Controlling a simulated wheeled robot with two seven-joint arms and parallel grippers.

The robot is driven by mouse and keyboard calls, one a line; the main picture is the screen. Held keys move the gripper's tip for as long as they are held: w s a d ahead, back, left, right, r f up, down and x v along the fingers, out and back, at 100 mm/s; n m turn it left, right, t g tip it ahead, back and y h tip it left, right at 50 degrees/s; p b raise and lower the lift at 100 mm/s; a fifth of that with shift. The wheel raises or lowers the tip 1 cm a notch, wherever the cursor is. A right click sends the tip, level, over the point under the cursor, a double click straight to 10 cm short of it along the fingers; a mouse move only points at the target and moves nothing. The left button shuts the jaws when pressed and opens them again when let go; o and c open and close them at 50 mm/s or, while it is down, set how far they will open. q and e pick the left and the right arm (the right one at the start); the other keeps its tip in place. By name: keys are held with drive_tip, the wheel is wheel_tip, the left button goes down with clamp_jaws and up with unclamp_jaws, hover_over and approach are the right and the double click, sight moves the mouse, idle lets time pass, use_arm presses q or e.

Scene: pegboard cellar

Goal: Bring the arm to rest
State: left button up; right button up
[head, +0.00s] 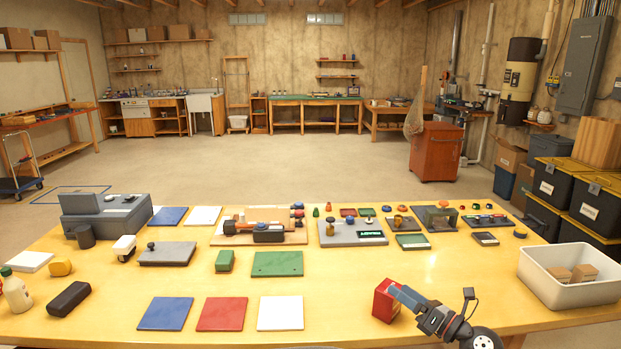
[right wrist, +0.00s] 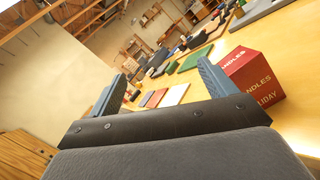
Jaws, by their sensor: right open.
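My right gripper (head: 406,297) is at the front right of the yellow table (head: 350,275), its arm coming in from the lower right. In the right wrist view its two blue-grey fingers (right wrist: 160,82) stand wide apart with nothing between them. A red box (head: 384,304) with white lettering stands on the table next to the gripper. In the right wrist view the red box (right wrist: 252,77) is outside the jaws, beyond the right finger. I cannot tell whether finger and box touch. My left gripper is not in view.
Blue (head: 166,313), red (head: 221,313) and white (head: 280,312) squares lie at the front of the table. A white bin (head: 540,283) holding small brown boxes stands at the right edge. Several tools and blocks fill the back. The table between the white square and red box is clear.

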drive_tip(key=s+d+f+m+g+h, duration=0.1)
drive_tip(key=s+d+f+m+h, duration=0.2)
drive_tip(key=s+f+m+h, duration=0.95)
drive_tip(key=s+d+f+m+h, duration=0.3)
drive_tip(key=f+m+h, duration=0.15)
drive_tip(key=m, duration=1.45)
drive_tip(key=s+a+f+m+g+y, duration=0.1)
drive_tip(key=s+a+f+g, duration=0.2)
drive_tip(key=s, duration=0.4)
drive_tip(key=s+a+f+m+g+y, duration=0.1)
drive_tip(key=s+a+f+m+g, duration=0.2)
drive_tip(key=s, duration=0.4)
drive_tip(key=s+a+f+g+y, duration=0.2)
drive_tip(key=s+f+g, duration=0.2)
drive_tip(key=s, duration=0.3)
drive_tip(key=a+f+g, duration=0.1)
drive_tip(key=a+f, duration=0.1)
drive_tip(key=f, duration=0.6)
drive_tip(key=s+a+f+g, duration=0.1)
drive_tip(key=a+f, duration=0.2)
drive_tip(key=f, duration=0.6)
drive_tip(key=shift+s+a+f, duration=0.15)
drive_tip(key=shift+s+a, duration=0.05)
drive_tip(key=shift+a, duration=0.15)
